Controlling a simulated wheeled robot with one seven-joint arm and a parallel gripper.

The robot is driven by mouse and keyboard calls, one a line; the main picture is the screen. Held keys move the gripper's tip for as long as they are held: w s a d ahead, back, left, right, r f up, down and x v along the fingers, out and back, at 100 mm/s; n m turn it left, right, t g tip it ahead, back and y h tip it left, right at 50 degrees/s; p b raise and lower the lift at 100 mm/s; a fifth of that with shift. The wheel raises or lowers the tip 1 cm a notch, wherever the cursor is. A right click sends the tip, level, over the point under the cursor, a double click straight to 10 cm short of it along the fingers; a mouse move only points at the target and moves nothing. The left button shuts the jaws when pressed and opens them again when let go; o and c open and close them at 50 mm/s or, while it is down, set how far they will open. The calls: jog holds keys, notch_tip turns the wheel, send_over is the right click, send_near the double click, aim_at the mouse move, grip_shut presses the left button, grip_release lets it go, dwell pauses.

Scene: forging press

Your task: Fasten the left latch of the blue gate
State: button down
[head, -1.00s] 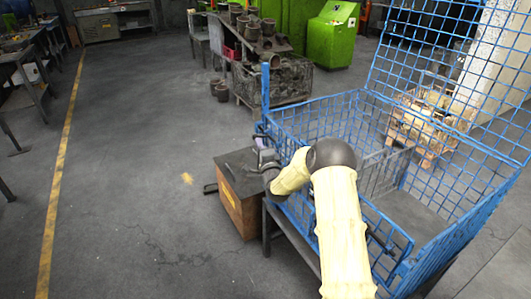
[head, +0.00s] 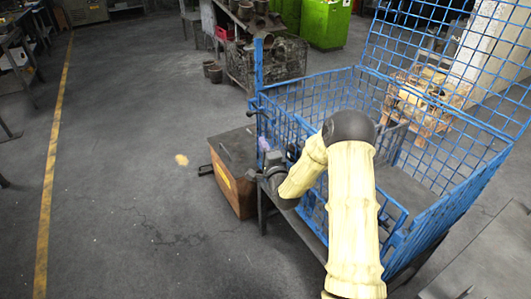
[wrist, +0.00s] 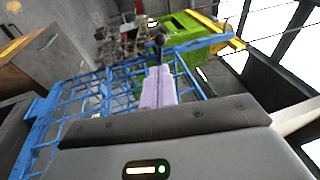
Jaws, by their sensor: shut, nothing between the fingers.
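The blue gate (head: 309,203) is the wire front of the blue cage, partly hidden by my arm. It also shows in the wrist view (wrist: 75,110). At its left end stands a blue post, with a small dark latch part (head: 253,104) beside it. In the wrist view a dark round knob (wrist: 158,36) shows just beyond my fingertips; I cannot tell whether they touch it. My gripper (head: 264,143) is at the gate's left end, below the latch part. In the wrist view its pale purple fingers (wrist: 158,72) are shut and hold nothing. Whether the latch is engaged is unclear.
A wooden box (head: 231,190) with a dark top stands left of the cage. A tall blue mesh panel (head: 440,55) rises at the cage's far side. Pots and a crate (head: 280,65) stand behind. The floor to the left is clear up to the yellow line.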

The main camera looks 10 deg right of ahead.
jog(key=v, duration=0.2)
jog(key=shift+s+f, duration=0.1)
jog(key=shift+s, duration=0.15)
jog(key=s+n+g+h, duration=0.2)
jog(key=s+n+g, duration=1.5)
jog(key=s, duration=1.4)
notch_tip(320, 180, up, 17)
jog(key=p, duration=1.7)
jog(key=shift+s+a, duration=0.25)
jog(key=shift+s, duration=0.1)
